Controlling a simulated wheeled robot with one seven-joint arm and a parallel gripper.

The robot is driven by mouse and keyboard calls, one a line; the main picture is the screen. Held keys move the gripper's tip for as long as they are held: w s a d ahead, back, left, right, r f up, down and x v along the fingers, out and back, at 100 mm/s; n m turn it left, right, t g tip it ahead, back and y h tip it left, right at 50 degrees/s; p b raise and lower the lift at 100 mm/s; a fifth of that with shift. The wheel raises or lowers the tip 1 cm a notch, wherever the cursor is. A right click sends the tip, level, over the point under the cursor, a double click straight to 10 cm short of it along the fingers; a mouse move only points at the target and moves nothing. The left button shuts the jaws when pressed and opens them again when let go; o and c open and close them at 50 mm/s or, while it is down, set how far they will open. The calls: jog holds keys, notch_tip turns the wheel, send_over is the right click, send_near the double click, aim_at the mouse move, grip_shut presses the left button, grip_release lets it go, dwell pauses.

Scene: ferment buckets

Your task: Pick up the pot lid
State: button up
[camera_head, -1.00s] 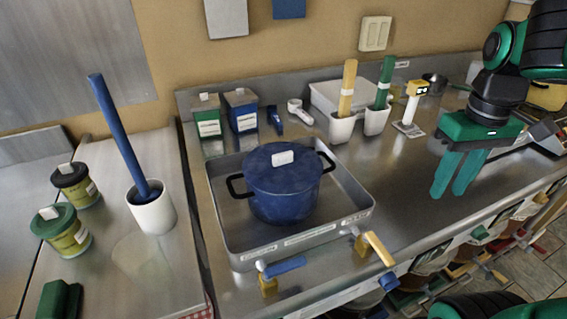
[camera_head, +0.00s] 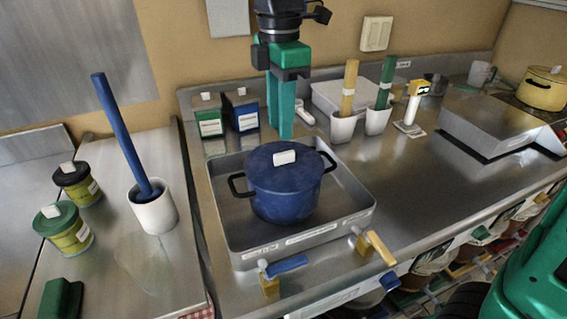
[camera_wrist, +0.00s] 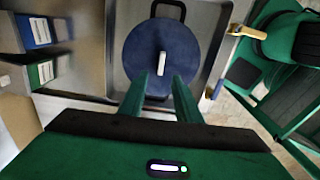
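The pot lid (camera_head: 262,172) is blue with a white handle (camera_head: 284,157) and lies on a blue pot (camera_head: 285,207) with black side handles. The pot stands in a shallow metal tray (camera_head: 357,197). My gripper (camera_head: 286,136) hangs fingers down above the far side of the pot, behind the lid in the head view. In the wrist view the lid (camera_wrist: 135,50) lies beyond the fingertips, with its handle (camera_wrist: 162,64) just past the gap between them. The gripper (camera_wrist: 163,76) is open and empty, apart from the lid.
A green container (camera_head: 209,122) and a blue one (camera_head: 241,112) stand behind the tray. White holders with a yellow handle (camera_head: 348,88) and a green handle (camera_head: 386,82) stand to its right. A tall blue handle (camera_head: 120,130) rises at left.

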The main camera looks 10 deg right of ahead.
aim_at(284, 153)
jog(key=shift+w+d+f, duration=0.1)
jog(key=shift+d+f, duration=0.1)
jog(key=shift+f, duration=1.6)
jog(key=shift+d+f, duration=0.2)
jog(key=shift+f, duration=1.55)
grip_shut()
